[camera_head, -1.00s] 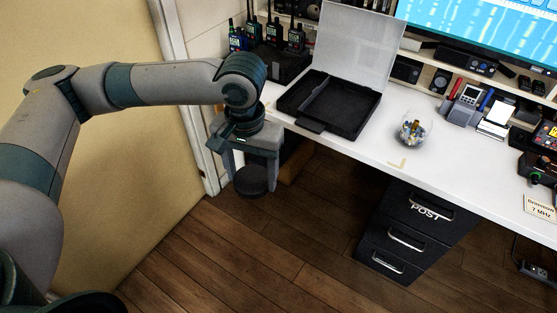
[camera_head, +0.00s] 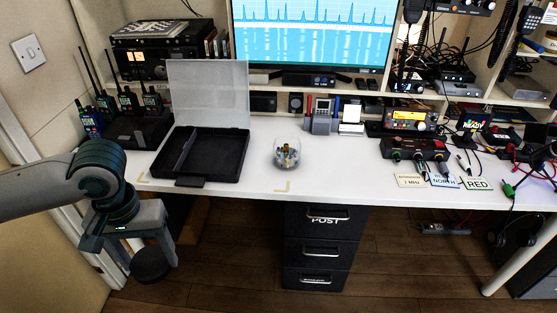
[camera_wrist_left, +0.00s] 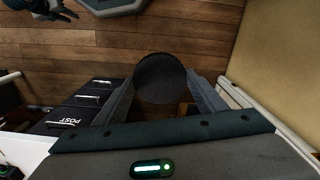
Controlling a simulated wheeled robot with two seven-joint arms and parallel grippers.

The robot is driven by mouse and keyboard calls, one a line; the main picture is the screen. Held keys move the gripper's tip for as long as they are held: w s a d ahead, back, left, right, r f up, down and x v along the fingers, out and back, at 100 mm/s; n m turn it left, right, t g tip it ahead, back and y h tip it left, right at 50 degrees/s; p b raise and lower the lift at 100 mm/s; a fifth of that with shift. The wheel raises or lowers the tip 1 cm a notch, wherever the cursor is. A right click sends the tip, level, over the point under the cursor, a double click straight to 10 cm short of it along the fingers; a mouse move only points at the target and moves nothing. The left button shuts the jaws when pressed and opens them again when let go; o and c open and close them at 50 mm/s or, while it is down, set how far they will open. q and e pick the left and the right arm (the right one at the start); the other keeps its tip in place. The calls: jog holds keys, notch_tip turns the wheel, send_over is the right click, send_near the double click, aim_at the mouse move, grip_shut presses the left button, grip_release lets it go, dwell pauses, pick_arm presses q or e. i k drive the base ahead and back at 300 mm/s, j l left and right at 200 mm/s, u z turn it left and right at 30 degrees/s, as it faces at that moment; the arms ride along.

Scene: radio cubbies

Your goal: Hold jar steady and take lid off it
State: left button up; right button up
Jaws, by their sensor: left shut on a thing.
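The clear glass jar (camera_head: 287,153) stands upright on the white desk, with small coloured pieces inside. Its top looks open, with no lid on it. My left gripper (camera_head: 153,262) is off the desk's front left, well apart from the jar. It is shut on a dark round lid (camera_head: 150,265), held over the floor. The left wrist view shows the lid (camera_wrist_left: 160,78) between the two fingers.
An open black case (camera_head: 203,155) with a raised clear cover lies left of the jar. Radios (camera_head: 125,105) stand behind it. Label cards (camera_head: 441,180) and devices fill the desk's right side. Black drawers (camera_head: 318,248) stand below. Bare desk surrounds the jar.

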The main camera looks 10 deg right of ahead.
aim_at(284, 158)
jog(key=z, duration=1.5)
jog(key=i+j, duration=0.15)
jog(key=i, duration=0.45)
jog(key=i+j, duration=0.2)
jog(key=i, duration=0.4)
